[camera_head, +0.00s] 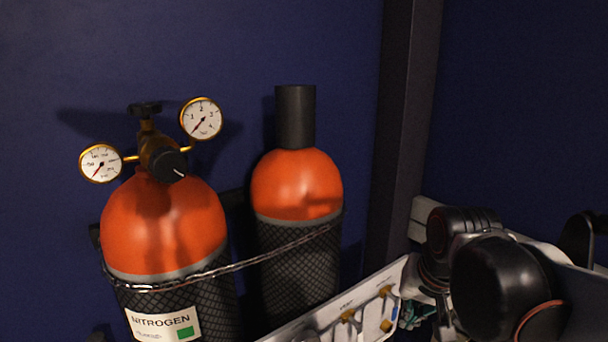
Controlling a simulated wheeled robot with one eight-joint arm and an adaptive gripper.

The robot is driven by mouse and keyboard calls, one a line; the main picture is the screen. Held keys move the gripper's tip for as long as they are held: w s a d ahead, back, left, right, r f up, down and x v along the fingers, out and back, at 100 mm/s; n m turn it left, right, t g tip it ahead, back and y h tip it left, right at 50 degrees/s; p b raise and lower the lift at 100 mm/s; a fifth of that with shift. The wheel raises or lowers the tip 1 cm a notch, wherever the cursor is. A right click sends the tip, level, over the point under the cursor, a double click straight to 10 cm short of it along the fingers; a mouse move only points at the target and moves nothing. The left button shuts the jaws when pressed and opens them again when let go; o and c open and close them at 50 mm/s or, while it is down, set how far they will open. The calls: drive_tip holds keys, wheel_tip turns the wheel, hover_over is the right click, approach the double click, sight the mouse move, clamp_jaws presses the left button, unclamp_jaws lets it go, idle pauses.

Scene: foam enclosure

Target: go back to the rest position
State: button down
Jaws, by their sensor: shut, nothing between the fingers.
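Part of my arm (500,285) shows at the lower right, with black rounded joints and pale links. Its end is not visible, so my gripper is not in view. No rest position is marked in the picture.
An orange nitrogen cylinder (165,225) with two gauges stands at the left. A second orange cylinder (297,182) with a black cap stands beside it. A chain (235,265) crosses both. A white panel with brass fittings (345,315) lies close to my arm. A dark post (405,130) stands behind.

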drive_tip(key=s+f+n+t, duration=0.1)
drive_tip(key=s+n, duration=0.3)
drive_tip(key=s, duration=0.6)
drive_tip(key=shift+d+f+t, duration=0.2)
drive_tip(key=shift+t, duration=0.7)
drive_tip(key=shift+w, duration=0.1)
